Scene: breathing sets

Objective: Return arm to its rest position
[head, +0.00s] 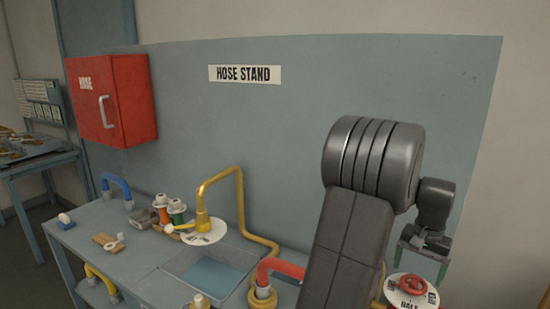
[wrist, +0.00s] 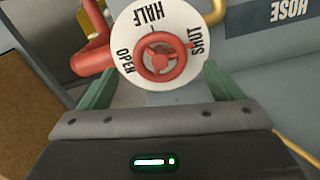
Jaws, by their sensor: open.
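My gripper (head: 422,262) is at the right of the head view, at the end of my raised grey arm. Its green fingers stand apart, just above a red handwheel (head: 411,285) on a round white dial. In the wrist view, the fingers of my gripper (wrist: 160,92) show at left and right with nothing between them. The red handwheel (wrist: 160,58) lies ahead of them, on a dial (wrist: 139,75) marked OPEN, HALF and SHUT. I cannot tell whether a finger touches the dial. My arm hides part of the bench in the head view.
A grey bench (head: 90,225) holds a basin (head: 210,273), a yellow tap pipe (head: 238,195), a red pipe (head: 282,266) and small parts. A red cabinet (head: 125,100) hangs on the wall panel behind, left of a HOSE STAND sign (head: 245,74). The space above the bench's left side is clear.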

